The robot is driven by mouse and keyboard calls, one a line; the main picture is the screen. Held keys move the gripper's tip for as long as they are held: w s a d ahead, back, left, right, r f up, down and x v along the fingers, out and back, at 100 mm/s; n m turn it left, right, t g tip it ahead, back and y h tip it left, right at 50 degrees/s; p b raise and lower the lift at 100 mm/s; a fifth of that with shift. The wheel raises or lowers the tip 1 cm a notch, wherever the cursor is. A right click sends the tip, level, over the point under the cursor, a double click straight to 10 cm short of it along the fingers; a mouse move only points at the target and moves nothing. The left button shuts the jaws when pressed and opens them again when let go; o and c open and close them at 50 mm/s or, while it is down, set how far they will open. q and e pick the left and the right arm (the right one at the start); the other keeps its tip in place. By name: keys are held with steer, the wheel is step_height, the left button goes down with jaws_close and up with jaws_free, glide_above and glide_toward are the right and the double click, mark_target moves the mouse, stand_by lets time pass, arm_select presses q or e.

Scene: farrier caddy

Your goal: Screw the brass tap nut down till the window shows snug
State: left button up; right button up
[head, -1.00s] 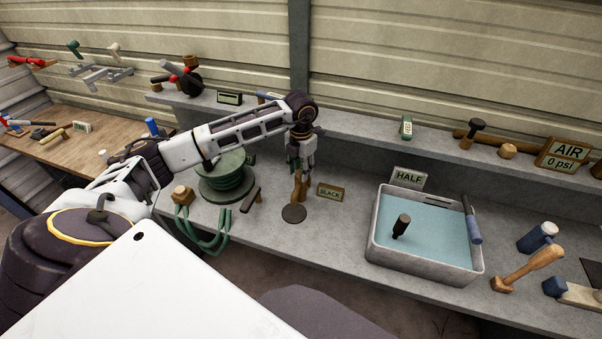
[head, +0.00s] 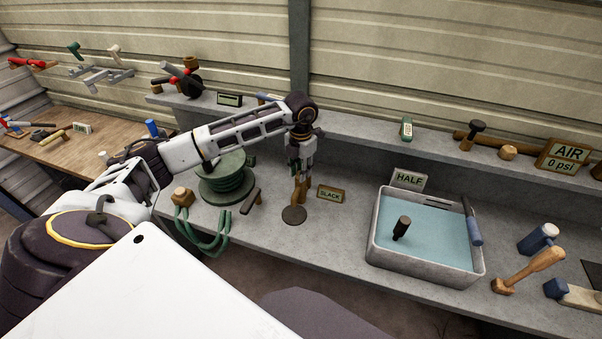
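The brass tap nut (head: 300,189) stands on a round dark base (head: 294,215) on the grey bench. My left gripper (head: 300,172) points straight down over it, its fingertips at the top of the brass part. The fingers look close together, but the view is too small to tell whether they grip it. A small window sign (head: 331,194) just right of the nut reads SLACK. My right gripper is not in view.
A green hose reel (head: 227,180) and a wooden block with green hose (head: 183,196) stand left of the nut. A grey water tray (head: 425,268) with a HALF sign (head: 409,179) is to the right. A raised shelf (head: 350,128) runs behind.

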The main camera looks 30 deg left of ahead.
arm_select(q)
steer(key=o, duration=0.9)
steer(key=shift+r, duration=0.1)
steer(key=shift+r+p, duration=1.4)
steer(key=shift+r, duration=1.05)
